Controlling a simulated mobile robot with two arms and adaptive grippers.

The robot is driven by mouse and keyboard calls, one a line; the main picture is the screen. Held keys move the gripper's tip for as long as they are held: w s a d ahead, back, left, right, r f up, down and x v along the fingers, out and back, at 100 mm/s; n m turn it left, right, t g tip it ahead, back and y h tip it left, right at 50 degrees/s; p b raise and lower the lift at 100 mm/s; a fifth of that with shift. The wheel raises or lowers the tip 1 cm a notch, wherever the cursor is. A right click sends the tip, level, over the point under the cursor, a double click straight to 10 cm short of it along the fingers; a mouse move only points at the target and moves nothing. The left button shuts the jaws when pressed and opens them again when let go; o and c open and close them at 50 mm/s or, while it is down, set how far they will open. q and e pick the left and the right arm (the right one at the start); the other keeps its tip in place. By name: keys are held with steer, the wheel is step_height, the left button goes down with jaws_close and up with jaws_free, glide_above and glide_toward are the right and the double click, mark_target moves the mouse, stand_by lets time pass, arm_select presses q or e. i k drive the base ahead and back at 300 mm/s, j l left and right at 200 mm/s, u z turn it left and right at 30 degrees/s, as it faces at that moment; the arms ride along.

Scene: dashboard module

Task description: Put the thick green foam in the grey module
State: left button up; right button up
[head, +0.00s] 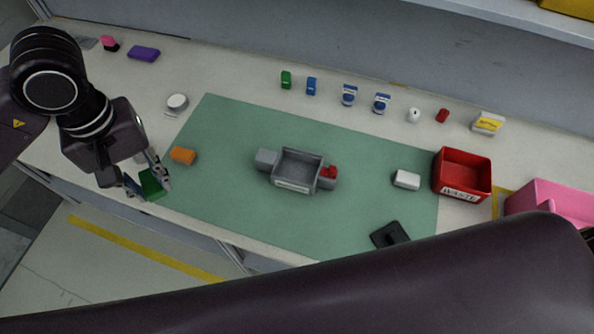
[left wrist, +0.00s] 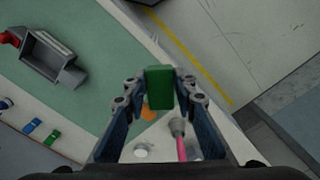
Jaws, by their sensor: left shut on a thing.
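The thick green foam (head: 151,184) is a dark green block held between the fingers of my left gripper (head: 148,188), at the left front edge of the table. It also shows in the left wrist view (left wrist: 159,87), gripped at its sides by both fingertips. The grey module (head: 298,169) is an open-topped box on the green mat, to the right of my left gripper and well apart from it. A small red piece (head: 329,172) sits on the module's right end. The module also shows in the left wrist view (left wrist: 48,55). My right gripper is not in view.
An orange block (head: 183,155) lies on the mat (head: 235,215) near my left gripper. A white block (head: 406,179), a black item (head: 390,235) and a red waste bin (head: 463,174) are to the right. Several small items line the back. The mat between gripper and module is mostly clear.

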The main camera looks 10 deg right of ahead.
mark_target(298, 173)
steer(key=z, duration=0.7)
steer(key=j+z, duration=0.15)
steer(key=z, duration=0.35)
steer(key=j+z, duration=0.15)
steer(key=z, duration=0.3)
steer(key=j+z, duration=0.15)
steer(key=z, duration=0.35)
steer(key=k+j+z, duration=0.4)
steer(key=j, duration=0.15)
steer(key=k+j+z, duration=0.45)
steer(key=k+j, duration=0.15)
